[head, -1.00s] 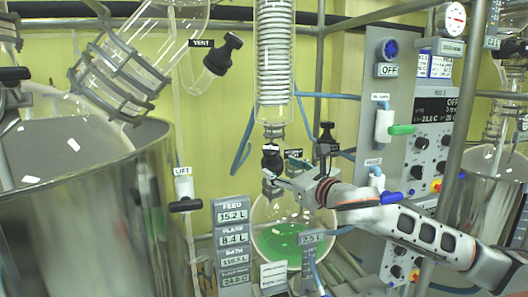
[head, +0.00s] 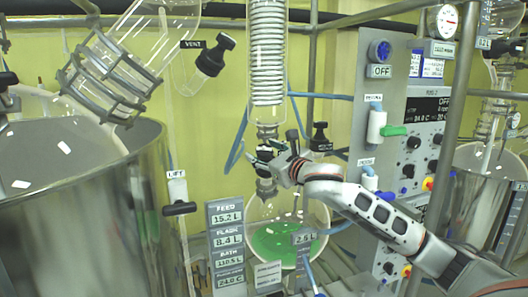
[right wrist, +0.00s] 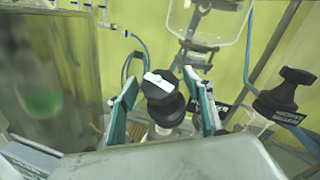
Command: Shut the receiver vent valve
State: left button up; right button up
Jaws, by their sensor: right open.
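The round glass receiver (head: 270,245) holds green liquid under the coiled condenser in the head view. My right gripper (head: 268,160) is at the glass neck above it. In the right wrist view my right gripper (right wrist: 160,75) is open, with one finger on each side of a black knob (right wrist: 160,90) with a white pointer mark. Whether the fingers touch the knob cannot be told. A second black knob (right wrist: 285,90) stands to the right, outside the fingers; it also shows in the head view (head: 320,135). Their labels are too small or covered to read, so which is the receiver vent is unclear.
A large steel bath (head: 80,220) fills the left. Another black valve (head: 211,58) labelled VENT is up at the left. A grey control panel (head: 400,130) and metal posts stand close on the right. Blue hoses run around the glassware.

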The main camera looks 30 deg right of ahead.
jog(key=shift+c, duration=0.4)
jog(key=c, duration=1)
jog(key=shift+c, duration=0.2)
jog(key=shift+m+h, duration=0.4)
jog(key=shift+h, duration=0.1)
jog(key=m+g+h, duration=0.1)
jog(key=m+h, duration=0.6)
jog(key=shift+a+m+h, duration=0.1)
jog(key=shift+m+h, duration=0.2)
jog(key=shift+m, duration=0.1)
jog(key=m+g+h, duration=0.3)
jog(key=m, duration=0.1)
jog(key=m+g+h, duration=0.3)
jog(key=m, duration=0.1)
jog(key=shift+s+m+g+h, duration=0.1)
jog(key=shift+m+g+h, duration=0.2)
jog(key=shift+m, duration=0.1)
jog(key=shift+d+g, duration=0.2)
jog(key=shift+g, duration=0.1)
jog(key=o, duration=1.1)
jog(key=shift+v, duration=6)
